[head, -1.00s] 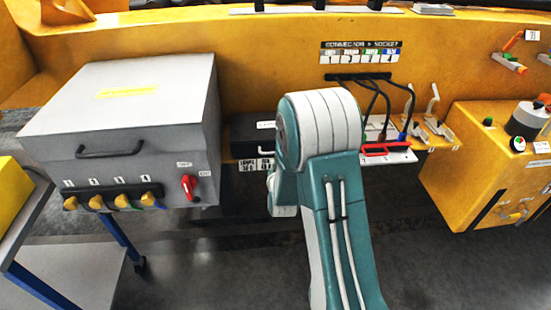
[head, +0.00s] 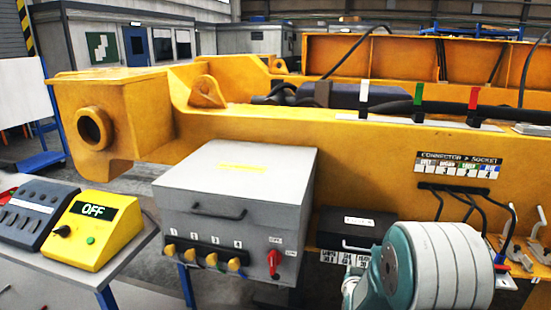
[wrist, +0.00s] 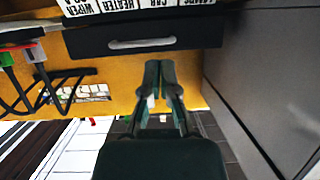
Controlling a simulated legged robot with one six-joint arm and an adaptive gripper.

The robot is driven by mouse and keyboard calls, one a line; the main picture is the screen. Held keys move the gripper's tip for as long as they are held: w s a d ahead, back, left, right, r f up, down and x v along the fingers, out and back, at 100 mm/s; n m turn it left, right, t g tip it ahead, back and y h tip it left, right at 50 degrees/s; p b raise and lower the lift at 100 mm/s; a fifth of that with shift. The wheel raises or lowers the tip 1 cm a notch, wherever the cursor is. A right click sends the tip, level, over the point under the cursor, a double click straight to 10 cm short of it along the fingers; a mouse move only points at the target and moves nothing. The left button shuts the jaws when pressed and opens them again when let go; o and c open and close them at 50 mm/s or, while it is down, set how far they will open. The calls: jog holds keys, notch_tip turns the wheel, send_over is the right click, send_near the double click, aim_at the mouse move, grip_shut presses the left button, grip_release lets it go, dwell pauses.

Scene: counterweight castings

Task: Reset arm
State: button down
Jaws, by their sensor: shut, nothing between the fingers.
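My gripper (wrist: 158,70) shows in the wrist view, its dark fingers together at the tips with nothing between them. In that upside-down view, it points toward a black drawer box (wrist: 190,40) with a pale handle; the fingertips' distance from it is unclear. My teal and white arm stands at the lower right of the head view, and my gripper is not clearly visible there.
A grey cabinet (head: 240,185) with several yellow knobs and a red switch (head: 274,262) stands left of my arm. A black box (head: 355,226) sits between them. A yellow OFF box (head: 92,228) is at left. Cables (head: 465,207) hang from the yellow beam (head: 350,155) behind my arm.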

jog(key=s+a+r+n+g+y, duration=0.1)
jog(key=s+a+r+g+y, duration=0.4)
jog(key=s+r, duration=0.75)
jog(key=s+a+r+n+g+h, duration=0.1)
jog(key=s+a+r, duration=0.1)
jog(key=s, duration=0.9)
jog(key=s+a+r+g, duration=0.1)
jog(key=s+r+g, duration=0.1)
jog(key=s, duration=0.9)
jog(key=shift+a+r+n+h, duration=0.4)
jog(key=shift+r, duration=0.2)
jog(key=shift+w, duration=0.1)
